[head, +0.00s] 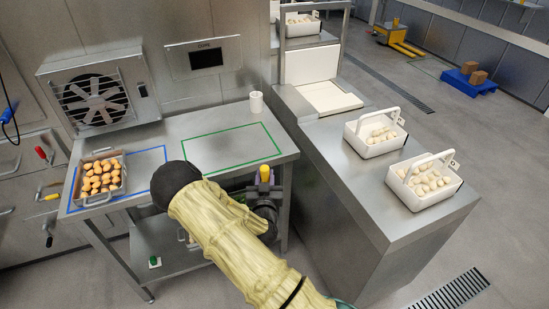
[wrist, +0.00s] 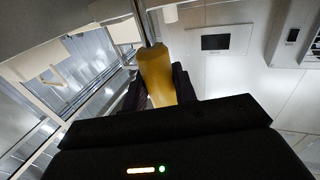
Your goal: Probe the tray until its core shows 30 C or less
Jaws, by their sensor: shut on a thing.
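The metal tray (head: 104,197) of browned filled pasta sits inside the blue outline at the left of the steel table, before the fan unit. My gripper (head: 264,188) is beyond my arm, near the table's front edge, right of the tray and apart from it. It is shut on the probe's yellow handle (head: 264,173). In the wrist view the probe (wrist: 157,75) stands between my dark fingers (wrist: 158,90), its thin metal rod leading away; the rod's tip is not visible. The core display (head: 206,58) on the wall has a dark screen with no readable number.
The fan unit (head: 95,98) stands behind the tray. A white cup (head: 256,102) stands at the table's back right. The green outline (head: 232,146) is empty. White baskets of pasta (head: 376,133) stand on the right counter (head: 345,150).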

